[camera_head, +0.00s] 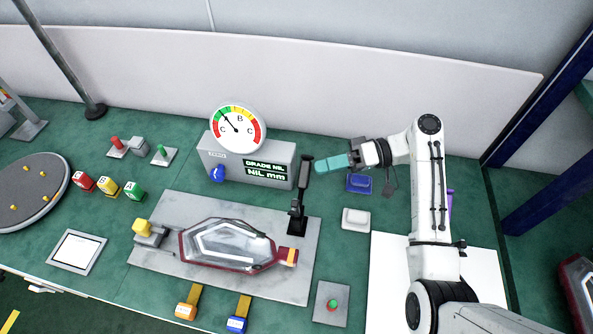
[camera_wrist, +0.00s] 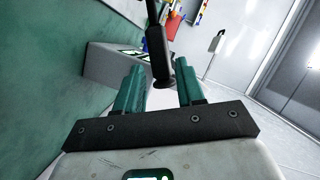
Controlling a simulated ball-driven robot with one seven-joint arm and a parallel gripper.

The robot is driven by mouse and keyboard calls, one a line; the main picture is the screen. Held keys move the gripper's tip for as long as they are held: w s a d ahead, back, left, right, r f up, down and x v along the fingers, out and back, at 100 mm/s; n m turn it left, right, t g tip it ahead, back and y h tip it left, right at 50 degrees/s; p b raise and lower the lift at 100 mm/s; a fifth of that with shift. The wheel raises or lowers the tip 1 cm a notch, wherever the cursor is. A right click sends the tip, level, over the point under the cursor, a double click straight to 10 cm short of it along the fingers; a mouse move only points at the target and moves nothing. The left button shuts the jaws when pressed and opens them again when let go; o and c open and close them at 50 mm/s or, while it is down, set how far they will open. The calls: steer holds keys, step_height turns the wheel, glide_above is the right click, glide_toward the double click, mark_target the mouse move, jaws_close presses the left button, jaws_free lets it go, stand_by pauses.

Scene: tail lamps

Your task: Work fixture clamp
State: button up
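The fixture clamp has a black upright lever handle (camera_head: 305,175) rising from a dark base (camera_head: 297,224) at the right end of the grey fixture plate (camera_head: 160,262). A red-edged tail lamp (camera_head: 225,243) with a clear lens lies on the plate. My gripper (camera_head: 320,165) has teal fingers and points left, its tips just right of the handle's upper part. In the wrist view my gripper (camera_wrist: 158,82) is open, fingers apart, with the black handle (camera_wrist: 158,50) lined up with the gap. I cannot tell whether the handle is between the fingertips or just beyond them. Nothing is held.
A grey gauge box (camera_head: 228,165) with a dial (camera_head: 238,129) stands behind the clamp. A white block (camera_head: 355,219) and a blue block (camera_head: 359,183) sit below my gripper. A yellow-topped clamp (camera_head: 148,232) is at the plate's left end.

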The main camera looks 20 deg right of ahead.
mark_target(299, 173)
steer(key=p+x, duration=0.1)
steer(key=x, duration=0.6)
steer(key=shift+a, duration=0.1)
jaws_close()
stand_by(0.3)
